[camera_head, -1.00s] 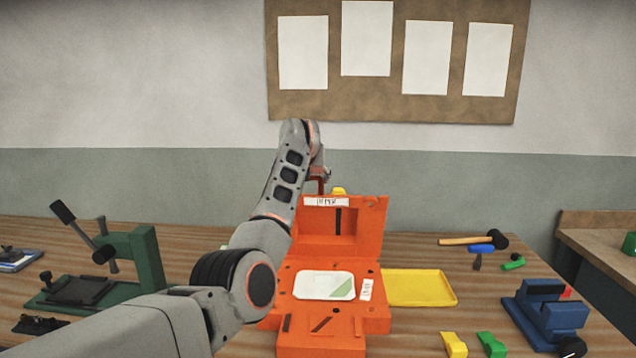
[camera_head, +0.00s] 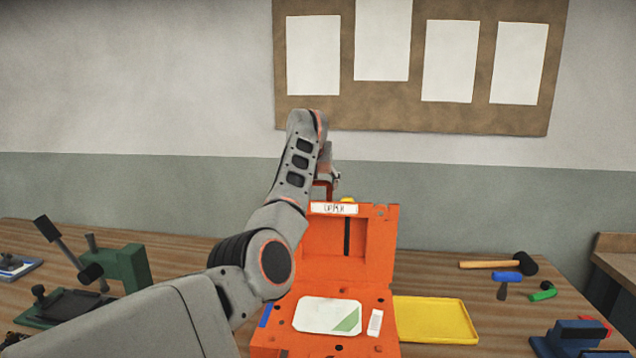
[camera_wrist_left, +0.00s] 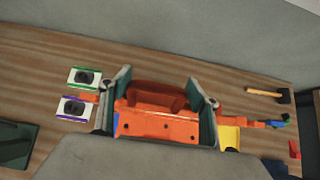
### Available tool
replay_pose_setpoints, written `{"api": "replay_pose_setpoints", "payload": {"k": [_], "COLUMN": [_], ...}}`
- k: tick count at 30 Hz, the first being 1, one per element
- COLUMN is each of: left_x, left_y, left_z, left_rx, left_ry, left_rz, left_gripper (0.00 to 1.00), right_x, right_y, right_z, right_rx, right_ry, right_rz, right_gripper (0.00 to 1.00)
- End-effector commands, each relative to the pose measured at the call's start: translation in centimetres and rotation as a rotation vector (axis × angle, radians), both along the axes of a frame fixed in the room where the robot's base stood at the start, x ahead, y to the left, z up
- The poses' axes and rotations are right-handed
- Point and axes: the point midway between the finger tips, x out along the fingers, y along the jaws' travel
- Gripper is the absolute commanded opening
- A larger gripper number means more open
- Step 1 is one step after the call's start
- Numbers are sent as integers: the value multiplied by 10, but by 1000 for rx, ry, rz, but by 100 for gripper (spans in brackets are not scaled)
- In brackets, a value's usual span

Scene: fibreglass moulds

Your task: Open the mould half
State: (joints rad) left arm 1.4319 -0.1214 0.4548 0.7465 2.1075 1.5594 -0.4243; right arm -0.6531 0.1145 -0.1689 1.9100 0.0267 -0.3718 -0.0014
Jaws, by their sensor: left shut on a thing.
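The orange mould lies on the bench, its lower half (camera_head: 272,340) flat, with a white panel with a green corner (camera_head: 328,315) in it. The upper half (camera_head: 378,240), labelled on its top edge, stands about upright at the back of the lower half. My left gripper (camera_head: 326,186) is at the top edge of the upper half, mostly hidden behind my own arm. In the left wrist view my two fingers (camera_wrist_left: 160,92) stand either side of the orange part of the mould (camera_wrist_left: 160,126), shut on it. My right gripper is out of view.
A yellow tray (camera_head: 436,320) lies right of the mould. A mallet (camera_head: 490,264) and blue and green tools (camera_head: 541,292) lie farther right. A blue vice (camera_head: 575,338) is at the front right. A green press (camera_head: 128,268) stands at the left.

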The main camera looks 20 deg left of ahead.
Motion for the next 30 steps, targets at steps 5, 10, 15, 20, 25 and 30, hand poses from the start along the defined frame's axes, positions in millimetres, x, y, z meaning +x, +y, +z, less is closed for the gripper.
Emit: {"api": "replay_pose_setpoints", "payload": {"k": [5, 10, 15, 20, 25, 30], "left_x": [-1, -1, 0, 0, 0, 0], "left_y": [-4, -4, -3, -2, -2, -3], "left_z": [-6, -7, -5, -2, 16, 50], "left_rx": [-7, -7, -5, -4, -5, -5], "left_ry": [12, 12, 8, 6, 3, 4], "left_rz": [-5, -5, -3, -2, -2, -5], "left_gripper": [23, 69, 69, 69, 69, 69], "right_x": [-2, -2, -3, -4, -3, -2], "right_y": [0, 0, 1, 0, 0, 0], "right_z": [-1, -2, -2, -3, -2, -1], "right_rx": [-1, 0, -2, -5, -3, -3], "right_ry": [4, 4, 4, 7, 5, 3], "right_rz": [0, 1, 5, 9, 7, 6], "right_gripper": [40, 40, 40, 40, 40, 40]}}
